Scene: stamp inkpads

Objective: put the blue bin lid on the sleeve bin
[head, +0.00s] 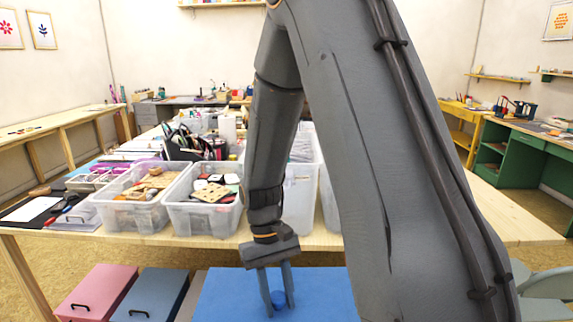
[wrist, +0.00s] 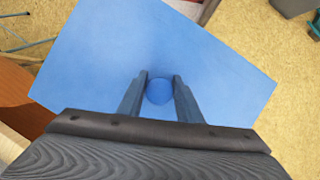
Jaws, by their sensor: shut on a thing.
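The blue bin lid (head: 225,293) is a flat bright-blue panel with a round blue knob (head: 279,298) on top. It shows at the bottom of the head view, in front of the table. In the wrist view the lid (wrist: 100,50) fills most of the picture, its knob (wrist: 159,91) between the fingers. My gripper (head: 278,290) points down and is shut on the knob; it also shows in the wrist view (wrist: 160,85). I cannot make out the sleeve bin for certain; whatever is under the lid is mostly hidden.
A pink lidded bin (head: 97,291) and a grey-blue lidded bin (head: 150,294) stand at the lower left, left of the lid. The wooden table (head: 255,242) behind holds clear crates (head: 203,215) of stamps near its front edge. A grey stool or chair (head: 545,285) is at right.

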